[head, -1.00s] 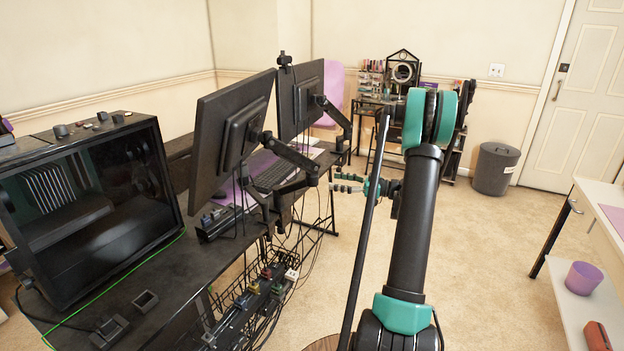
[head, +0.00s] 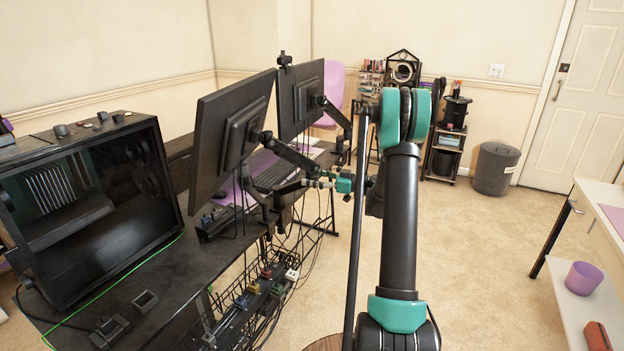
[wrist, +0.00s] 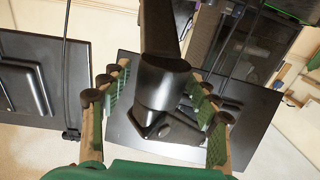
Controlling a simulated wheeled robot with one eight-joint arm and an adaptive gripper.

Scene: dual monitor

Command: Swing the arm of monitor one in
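Two black monitors stand on the desk, each on a black jointed arm: a nearer monitor (head: 213,135) and a farther one (head: 309,88). I cannot tell which is monitor one. The nearer monitor's arm (head: 290,154) reaches right to an elbow beside my gripper (head: 326,180). In the wrist view, a thick black arm joint (wrist: 161,82) lies between the two finger sets of my gripper (wrist: 157,112). The fingers are spread open, with a gap on the left and the right fingers close beside the joint. I cannot tell whether they touch it.
The dark desk (head: 165,285) holds a large PC case (head: 95,205) at left. Cables and a wire tray (head: 255,300) hang along its near edge. A white table (head: 596,215) stands at right, and a grey bin (head: 496,170) at the back. The carpet between is clear.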

